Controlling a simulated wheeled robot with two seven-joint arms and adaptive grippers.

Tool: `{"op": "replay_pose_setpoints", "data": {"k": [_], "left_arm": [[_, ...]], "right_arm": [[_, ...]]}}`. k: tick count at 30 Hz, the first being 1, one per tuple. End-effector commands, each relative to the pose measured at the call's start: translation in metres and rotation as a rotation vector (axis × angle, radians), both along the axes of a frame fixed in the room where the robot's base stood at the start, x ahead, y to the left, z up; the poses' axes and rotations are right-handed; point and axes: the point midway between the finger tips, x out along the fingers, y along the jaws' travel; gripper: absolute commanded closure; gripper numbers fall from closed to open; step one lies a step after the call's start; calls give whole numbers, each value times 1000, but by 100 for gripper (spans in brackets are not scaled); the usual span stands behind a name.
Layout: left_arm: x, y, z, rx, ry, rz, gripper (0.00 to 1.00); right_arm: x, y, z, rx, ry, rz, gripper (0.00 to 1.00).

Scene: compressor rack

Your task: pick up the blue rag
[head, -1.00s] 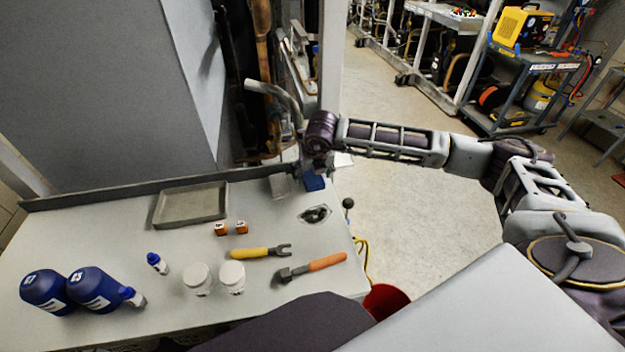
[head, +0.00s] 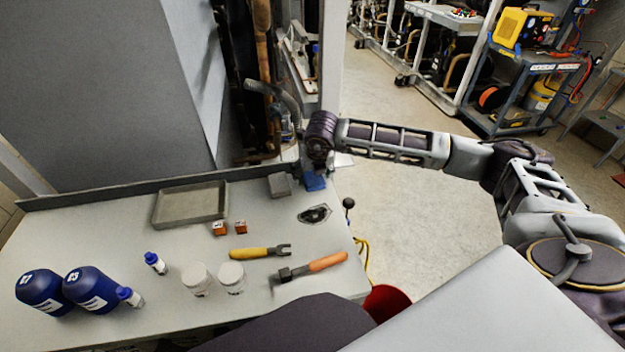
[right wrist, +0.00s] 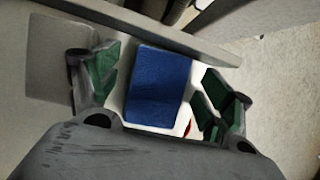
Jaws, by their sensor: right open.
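The blue rag (head: 315,183) lies at the far right corner of the grey table, partly covered by my right gripper in the head view. In the right wrist view the blue rag (right wrist: 158,85) is a flat rectangle between the two green-padded fingers. My right gripper (right wrist: 160,82) is open, with one finger on each side of the rag and a visible gap to each. In the head view my right gripper (head: 316,166) is just above the rag, its fingers hard to make out. My left gripper is not in view.
A grey block (head: 279,185) stands just left of the rag. A raised edge (head: 150,187) runs along the table's back.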

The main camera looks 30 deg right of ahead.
Motion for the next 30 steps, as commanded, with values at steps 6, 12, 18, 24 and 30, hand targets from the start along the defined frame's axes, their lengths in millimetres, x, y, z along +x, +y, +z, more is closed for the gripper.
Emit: {"op": "replay_pose_setpoints", "data": {"k": [6,12,18,24,30], "left_arm": [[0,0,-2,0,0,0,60],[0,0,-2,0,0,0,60],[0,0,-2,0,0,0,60],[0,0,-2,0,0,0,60],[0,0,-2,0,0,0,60]], "right_arm": [[0,0,-1,0,0,0,20],[0,0,-1,0,0,0,20],[0,0,-1,0,0,0,35],[0,0,-1,0,1,0,61],[-1,0,-2,0,3,0,67]]}}
